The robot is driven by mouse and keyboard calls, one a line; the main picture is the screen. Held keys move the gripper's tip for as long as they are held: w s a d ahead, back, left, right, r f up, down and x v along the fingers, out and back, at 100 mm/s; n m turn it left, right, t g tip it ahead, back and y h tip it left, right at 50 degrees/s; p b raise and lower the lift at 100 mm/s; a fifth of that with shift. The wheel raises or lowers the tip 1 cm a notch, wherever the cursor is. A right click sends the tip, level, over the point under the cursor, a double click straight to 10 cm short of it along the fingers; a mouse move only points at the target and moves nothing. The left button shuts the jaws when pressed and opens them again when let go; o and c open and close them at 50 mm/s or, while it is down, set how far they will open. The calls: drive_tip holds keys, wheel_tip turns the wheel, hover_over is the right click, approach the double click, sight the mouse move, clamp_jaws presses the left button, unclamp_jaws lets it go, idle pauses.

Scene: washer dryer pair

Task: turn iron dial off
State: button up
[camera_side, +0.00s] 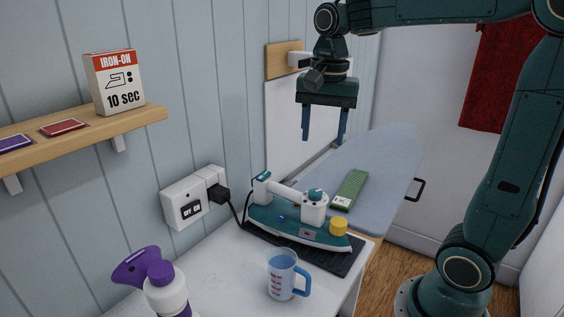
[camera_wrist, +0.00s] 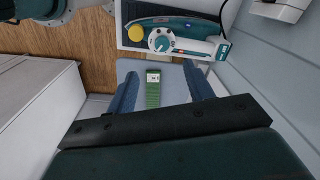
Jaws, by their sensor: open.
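The iron (camera_side: 295,217) is teal and white and lies on a dark mat (camera_side: 345,262) on the white counter. Its teal dial (camera_side: 316,195) sits on top of a white housing, and a yellow knob (camera_side: 338,227) is at its right end. In the wrist view the iron (camera_wrist: 187,24) is at the top, with the dial (camera_wrist: 161,40) and yellow knob (camera_wrist: 135,33) visible. The dial's marks are too small to read. My gripper (camera_side: 322,138) is open and empty, fingers pointing down, above the ironing board and apart from the iron. Its fingers (camera_wrist: 162,88) show in the wrist view.
The pale blue ironing board (camera_side: 390,160) holds a green item (camera_side: 350,189). A measuring jug (camera_side: 281,275) and purple-topped spray bottle (camera_side: 165,290) stand on the counter (camera_side: 225,270). A cord runs from the iron to the wall socket (camera_side: 186,200). A shelf (camera_side: 80,132) holds an "IRON-ON" box (camera_side: 115,83).

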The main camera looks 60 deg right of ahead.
sight(316, 192)
drive_tip(key=shift+w+d+f+m+g, duration=0.1)
drive_tip(key=shift+w+d+m+g, duration=0.3)
drive_tip(key=shift+w+m, duration=0.3)
drive_tip(key=shift+f, duration=0.1)
drive_tip(key=shift+f, duration=6.8)
drive_tip(key=c, duration=1)
